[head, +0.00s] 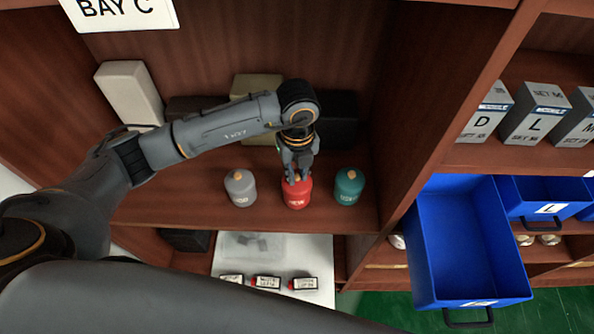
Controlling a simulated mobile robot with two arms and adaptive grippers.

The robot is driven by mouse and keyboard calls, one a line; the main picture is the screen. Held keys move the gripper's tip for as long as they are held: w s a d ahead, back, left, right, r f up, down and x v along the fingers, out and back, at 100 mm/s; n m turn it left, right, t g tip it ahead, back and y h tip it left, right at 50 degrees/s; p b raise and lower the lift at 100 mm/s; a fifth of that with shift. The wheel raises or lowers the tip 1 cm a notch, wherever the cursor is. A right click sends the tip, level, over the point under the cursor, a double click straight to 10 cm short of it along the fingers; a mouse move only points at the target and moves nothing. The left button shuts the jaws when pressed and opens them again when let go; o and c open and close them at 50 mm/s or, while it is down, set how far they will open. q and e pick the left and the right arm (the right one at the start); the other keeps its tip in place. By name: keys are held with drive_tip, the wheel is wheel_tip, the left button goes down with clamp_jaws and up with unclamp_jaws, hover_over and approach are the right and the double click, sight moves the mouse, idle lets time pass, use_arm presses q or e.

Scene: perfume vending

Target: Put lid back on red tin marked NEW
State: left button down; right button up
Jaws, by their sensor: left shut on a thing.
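The red tin marked NEW (296,198) stands upright on the wooden shelf, between a grey tin (240,190) and a teal tin (348,188). My left gripper (296,178) points down over the red tin's top and is shut on its lid. The fingers hide most of the lid, and I cannot tell whether it sits flush on the tin. The grey and teal tins each have a tan knob on top. My right gripper is not in view.
Behind the tins stand a white box (130,92), a tan box (257,88) and dark boxes. A sign (122,10) reads BAY C. A blue drawer (468,240) sticks out at the right. Below, a white surface (318,262) holds small labelled items.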

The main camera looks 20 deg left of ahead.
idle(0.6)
use_arm(q)
drive_tip(key=shift+f+b, duration=0.2)
drive_tip(key=shift+b, duration=0.2)
idle(0.5)
idle(0.3)
drive_tip(key=c, duration=1.2)
unclamp_jaws()
drive_tip(key=shift+o, duration=0.6)
drive_tip(key=o, duration=0.4)
drive_tip(key=shift+r, duration=0.15)
